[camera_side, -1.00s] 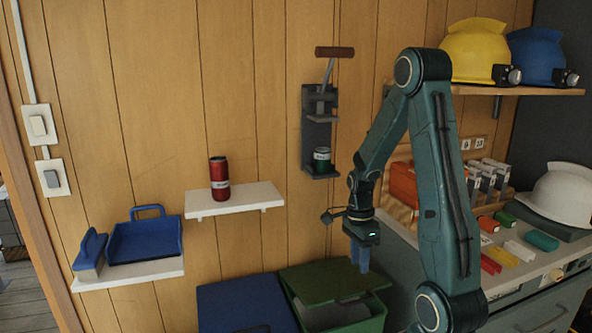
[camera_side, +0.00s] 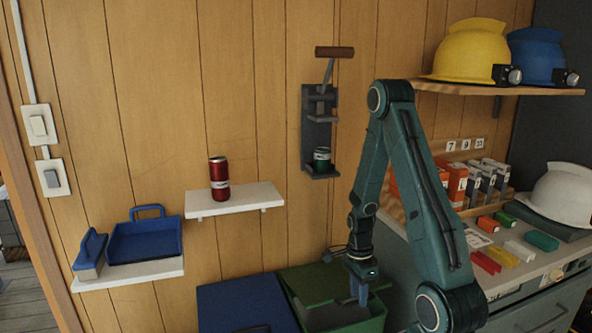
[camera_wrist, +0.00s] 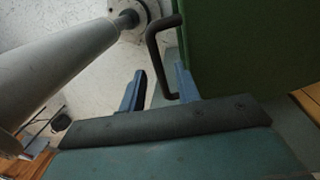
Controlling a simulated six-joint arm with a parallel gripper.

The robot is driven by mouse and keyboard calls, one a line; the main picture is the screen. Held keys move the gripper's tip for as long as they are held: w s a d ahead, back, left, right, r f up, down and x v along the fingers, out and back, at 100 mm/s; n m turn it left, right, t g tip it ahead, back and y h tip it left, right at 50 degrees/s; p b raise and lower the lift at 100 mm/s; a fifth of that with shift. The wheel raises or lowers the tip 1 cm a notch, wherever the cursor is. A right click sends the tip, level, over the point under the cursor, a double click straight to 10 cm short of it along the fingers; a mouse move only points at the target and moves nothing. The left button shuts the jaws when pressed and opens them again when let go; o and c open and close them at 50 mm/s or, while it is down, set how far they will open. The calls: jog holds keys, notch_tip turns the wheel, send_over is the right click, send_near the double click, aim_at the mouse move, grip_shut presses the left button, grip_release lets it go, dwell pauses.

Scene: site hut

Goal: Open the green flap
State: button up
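The green flap (camera_side: 312,284) is the lid of a green bin (camera_side: 372,322) at the bottom middle of the side view. It lies low over the bin, and my arm partly hides its right part. In the wrist view the flap (camera_wrist: 235,45) fills the upper right, with a dark bar handle (camera_wrist: 157,48) at its edge. My gripper (camera_side: 360,296) points down at the flap's front right. In the wrist view its blue fingers (camera_wrist: 160,84) are apart, with the handle between their tips, nearer the right finger. I cannot tell whether they touch it.
A blue-lidded bin (camera_side: 245,306) stands left of the green one. A white shelf with a red can (camera_side: 219,180) and a wall-mounted can crusher (camera_side: 320,125) are above. A counter with small boxes (camera_side: 480,185) is at right. A grey cylinder (camera_wrist: 60,75) crosses the wrist view's left.

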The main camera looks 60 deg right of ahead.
jog(key=shift+f, duration=0.1)
grip_shut()
dwell(0.4)
jog(key=w+d+r, duration=0.5)
jog(key=r, duration=0.3)
jog(key=w+d+r, duration=0.5)
jog(key=r, duration=0.3)
jog(key=shift+w+d+r, duration=0.2)
